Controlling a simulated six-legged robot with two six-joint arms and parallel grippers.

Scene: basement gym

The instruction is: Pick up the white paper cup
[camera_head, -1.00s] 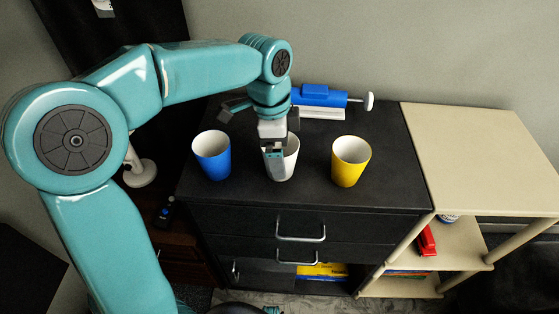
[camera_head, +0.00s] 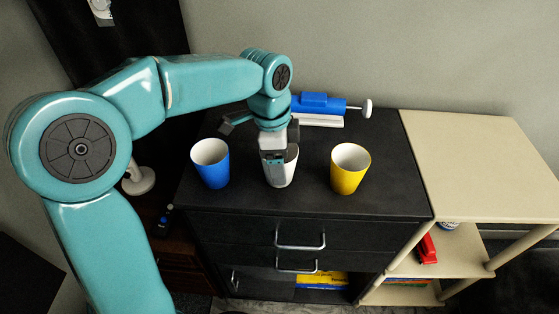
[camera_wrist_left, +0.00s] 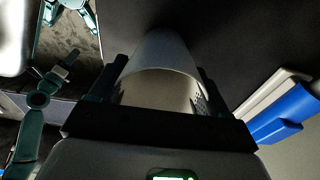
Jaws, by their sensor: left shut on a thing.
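The white paper cup (camera_head: 284,174) stands upright between the other two cups on the black cabinet top (camera_head: 310,196). My left gripper (camera_head: 274,163) comes down on it from above and is shut on it; a finger covers part of its near side. In the left wrist view the cup (camera_wrist_left: 168,62) fills the space between the fingers of the gripper (camera_wrist_left: 163,82). Whether its base touches the cabinet top is hard to tell. My right gripper is not in view.
A blue cup (camera_head: 211,168) stands left of the white cup and a yellow cup (camera_head: 349,170) stands right of it, both apart from it. A blue and white device (camera_head: 320,106) lies behind. A beige shelf (camera_head: 480,160) adjoins on the right.

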